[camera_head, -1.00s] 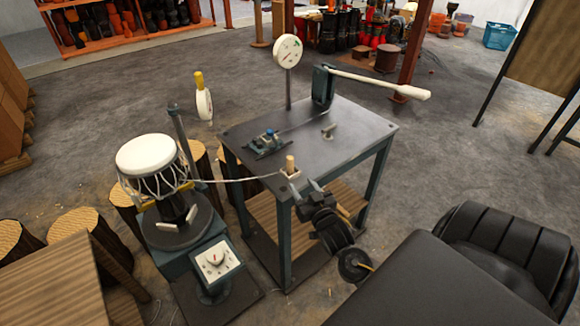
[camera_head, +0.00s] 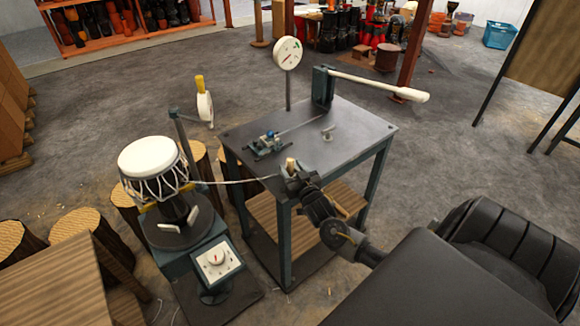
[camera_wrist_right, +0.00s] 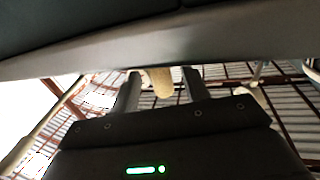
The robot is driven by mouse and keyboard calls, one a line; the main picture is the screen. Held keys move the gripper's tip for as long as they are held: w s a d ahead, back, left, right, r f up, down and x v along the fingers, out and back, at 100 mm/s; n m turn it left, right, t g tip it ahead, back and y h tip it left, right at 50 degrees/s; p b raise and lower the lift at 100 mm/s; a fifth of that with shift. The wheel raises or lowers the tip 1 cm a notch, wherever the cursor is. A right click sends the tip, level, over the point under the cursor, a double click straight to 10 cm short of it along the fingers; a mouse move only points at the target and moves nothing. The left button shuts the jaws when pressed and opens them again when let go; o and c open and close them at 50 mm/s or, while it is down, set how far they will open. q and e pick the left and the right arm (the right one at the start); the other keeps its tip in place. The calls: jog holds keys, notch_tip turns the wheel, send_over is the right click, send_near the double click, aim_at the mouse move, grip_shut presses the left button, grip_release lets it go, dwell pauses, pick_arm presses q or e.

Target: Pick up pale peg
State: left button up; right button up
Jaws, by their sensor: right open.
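The pale peg (camera_head: 290,163) stands upright at the near left corner of the dark metal table (camera_head: 345,150); its base is hidden behind my right gripper. My right gripper (camera_head: 290,172) is at the peg, its fingers around it or just in front of it. In the right wrist view the peg (camera_wrist_right: 161,80) shows between the two open fingers (camera_wrist_right: 160,90), with a gap at the right finger; I cannot tell if the left finger touches it. My left gripper is not in view.
A cord (camera_head: 235,181) runs from the white-topped drum (camera_head: 148,157) toward the peg. A small blue clamp (camera_head: 268,143), a small grey fitting (camera_head: 327,134) and a long white-handled lever (camera_head: 380,84) are on the table. A round gauge (camera_head: 287,54) stands behind.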

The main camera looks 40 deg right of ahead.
jog(key=shift+x, duration=0.95)
jog(key=c, duration=1)
grip_shut()
